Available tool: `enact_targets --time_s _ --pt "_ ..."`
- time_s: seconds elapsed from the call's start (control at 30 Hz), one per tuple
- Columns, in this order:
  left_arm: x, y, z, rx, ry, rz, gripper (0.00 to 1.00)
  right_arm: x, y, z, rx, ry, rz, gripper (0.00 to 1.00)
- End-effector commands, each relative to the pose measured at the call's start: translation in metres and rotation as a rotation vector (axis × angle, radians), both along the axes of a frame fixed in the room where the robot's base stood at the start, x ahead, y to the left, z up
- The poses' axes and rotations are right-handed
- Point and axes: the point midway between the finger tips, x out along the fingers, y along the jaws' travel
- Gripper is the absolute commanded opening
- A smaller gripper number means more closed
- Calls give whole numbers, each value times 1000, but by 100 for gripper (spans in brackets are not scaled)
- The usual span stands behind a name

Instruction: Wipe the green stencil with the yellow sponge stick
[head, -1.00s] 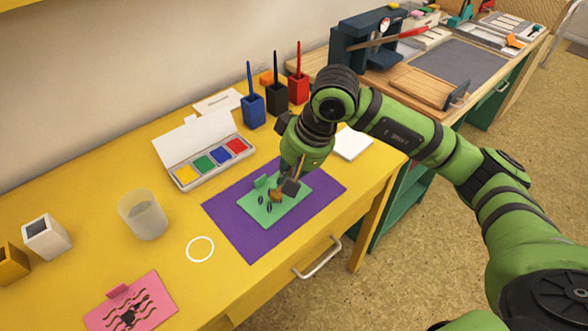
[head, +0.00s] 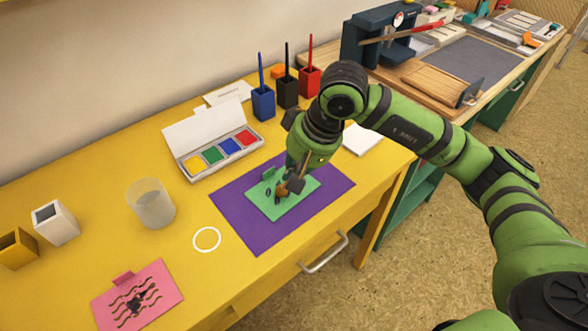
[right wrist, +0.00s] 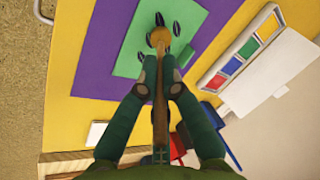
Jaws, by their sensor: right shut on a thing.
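The green stencil (head: 297,196) lies flat on a purple mat (head: 243,225) and has dark leaf-shaped cut-outs. It also shows in the right wrist view (right wrist: 194,17). My right gripper (head: 295,183) is shut on the brown handle of the sponge stick (right wrist: 160,100). The stick's round yellow-orange tip (right wrist: 159,37) is over the stencil among the cut-outs. It looks at or very near the stencil surface; I cannot tell if it touches. The gripper hides part of the stencil in the head view. My left gripper is not in view.
An open inkpad box (head: 217,156) stands behind the mat. Blue (head: 263,103), black (head: 288,93) and red (head: 310,80) holders with sticks stand behind.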

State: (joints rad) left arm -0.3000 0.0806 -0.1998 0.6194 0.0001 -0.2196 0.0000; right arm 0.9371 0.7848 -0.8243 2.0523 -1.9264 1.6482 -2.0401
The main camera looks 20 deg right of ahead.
Motion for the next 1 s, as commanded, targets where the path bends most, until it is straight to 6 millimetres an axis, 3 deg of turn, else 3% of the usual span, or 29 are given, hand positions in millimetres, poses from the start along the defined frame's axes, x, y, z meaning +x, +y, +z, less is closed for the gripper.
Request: enact_targets --time_s 0.6,1.0 --pt "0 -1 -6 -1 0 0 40 0 0 -5 0 0 0 0" --pt "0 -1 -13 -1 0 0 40 -5 12 -5 1 -1 2 0"
